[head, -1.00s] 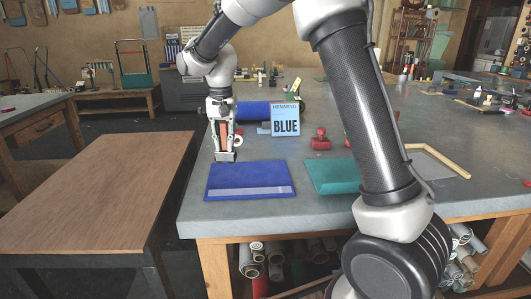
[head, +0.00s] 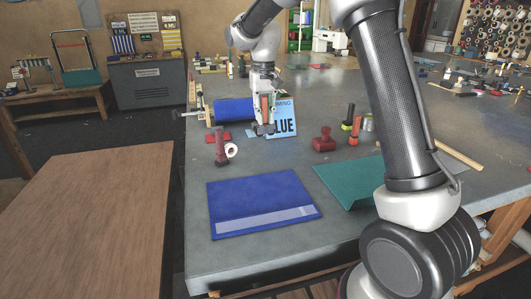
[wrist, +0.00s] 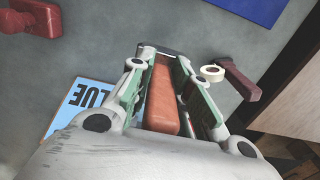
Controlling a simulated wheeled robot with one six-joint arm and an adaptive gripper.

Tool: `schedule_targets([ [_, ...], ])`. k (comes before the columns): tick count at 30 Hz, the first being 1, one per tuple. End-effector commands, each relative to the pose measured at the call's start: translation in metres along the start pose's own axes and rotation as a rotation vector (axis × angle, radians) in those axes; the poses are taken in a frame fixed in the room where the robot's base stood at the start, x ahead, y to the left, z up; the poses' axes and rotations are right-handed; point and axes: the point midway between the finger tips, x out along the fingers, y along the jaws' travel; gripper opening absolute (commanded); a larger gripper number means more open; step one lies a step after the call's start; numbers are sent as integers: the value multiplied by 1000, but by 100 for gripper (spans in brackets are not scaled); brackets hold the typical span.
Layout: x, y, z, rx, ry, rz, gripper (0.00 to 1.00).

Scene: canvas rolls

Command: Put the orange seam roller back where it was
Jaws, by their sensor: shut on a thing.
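My gripper (head: 264,128) is shut on the orange seam roller (head: 265,105), whose orange-brown handle lies between the fingers in the wrist view (wrist: 163,98). The roller's far end is hidden by the fingers. The gripper hangs over the grey workbench (head: 300,165), in front of the blue "BLUE" sign (head: 286,122), covering part of it. I cannot tell whether the gripper or roller touches the bench.
A red stamp-shaped thing (head: 323,141) and an orange-red upright tool (head: 355,128) stand right. Blue cloth (head: 262,195) and teal cloth (head: 340,182) lie in front. A blue roll (head: 233,110) lies behind.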

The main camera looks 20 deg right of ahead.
Motion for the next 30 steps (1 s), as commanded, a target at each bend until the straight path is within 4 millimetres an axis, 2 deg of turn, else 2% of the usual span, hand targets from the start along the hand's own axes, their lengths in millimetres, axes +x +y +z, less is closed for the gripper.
schedule_targets([
  [3,23,0,1,-6,-5,1,0],
  [8,42,0,1,-5,-2,1,0],
  [16,85,0,1,-4,-3,1,0],
  [19,91,0,0,-4,-1,1,0],
  [30,96,0,0,-4,-1,0,0],
])
